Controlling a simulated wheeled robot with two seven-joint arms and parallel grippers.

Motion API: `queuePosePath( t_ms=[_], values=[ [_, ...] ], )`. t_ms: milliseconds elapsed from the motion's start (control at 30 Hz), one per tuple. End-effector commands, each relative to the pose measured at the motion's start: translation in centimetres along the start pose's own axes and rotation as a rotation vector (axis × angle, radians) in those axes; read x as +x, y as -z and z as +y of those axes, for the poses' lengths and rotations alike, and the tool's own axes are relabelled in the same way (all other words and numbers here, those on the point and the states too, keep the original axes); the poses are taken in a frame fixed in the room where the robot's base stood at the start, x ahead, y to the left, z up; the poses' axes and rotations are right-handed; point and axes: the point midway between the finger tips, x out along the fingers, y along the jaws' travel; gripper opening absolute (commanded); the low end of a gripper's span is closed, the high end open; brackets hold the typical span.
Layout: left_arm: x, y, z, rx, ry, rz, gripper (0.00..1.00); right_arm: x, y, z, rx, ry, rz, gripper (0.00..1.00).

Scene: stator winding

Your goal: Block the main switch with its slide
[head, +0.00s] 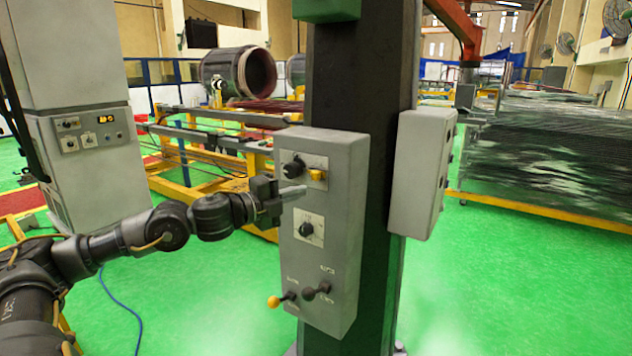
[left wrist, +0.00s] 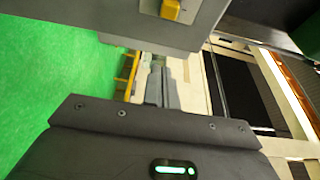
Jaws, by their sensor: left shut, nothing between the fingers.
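The grey control box (head: 345,200) is fixed to a dark column. Its upper plate carries the main switch, a black knob (head: 293,168), with a yellow slide (head: 316,174) at the knob's right. My left gripper (head: 299,191) is shut and empty, its fingertips just below the upper plate, in front of the box face. I cannot tell whether they touch the box. In the left wrist view, the yellow slide (left wrist: 170,9) shows at the top edge, above the shut fingers (left wrist: 160,85), and the knob is out of frame. My right gripper is not in view.
Below are a second black knob (head: 306,230), a yellow-tipped lever (head: 274,301) and a black lever (head: 310,293). Another grey box (head: 420,172) is on the column's right side. A grey cabinet (head: 90,165) stands at left. Green floor lies open at right.

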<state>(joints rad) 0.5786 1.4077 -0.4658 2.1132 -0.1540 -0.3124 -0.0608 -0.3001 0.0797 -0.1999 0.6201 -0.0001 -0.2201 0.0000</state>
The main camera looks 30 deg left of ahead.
Motion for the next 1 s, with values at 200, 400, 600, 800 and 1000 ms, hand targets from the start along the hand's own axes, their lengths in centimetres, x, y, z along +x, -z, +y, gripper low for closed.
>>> queuePosePath(
  t_ms=[200,400,600,800,1000],
  values=[
    [0.2,0.0,0.0,-0.002,0.001,0.0,0.0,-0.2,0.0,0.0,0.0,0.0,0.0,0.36],
    [2.1,0.1,-0.4,-0.007,0.004,0.0,0.0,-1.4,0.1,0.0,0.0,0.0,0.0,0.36],
    [6.2,0.1,-0.6,-0.007,0.003,0.001,0.0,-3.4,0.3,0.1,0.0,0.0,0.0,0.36],
    [10.2,0.1,-0.5,-0.006,0.002,0.0,0.0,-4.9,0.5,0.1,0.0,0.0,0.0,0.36],
    [9.1,-2.7,-0.1,0.0,-0.003,-0.003,0.0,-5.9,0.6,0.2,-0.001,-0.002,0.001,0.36]
  ],
)
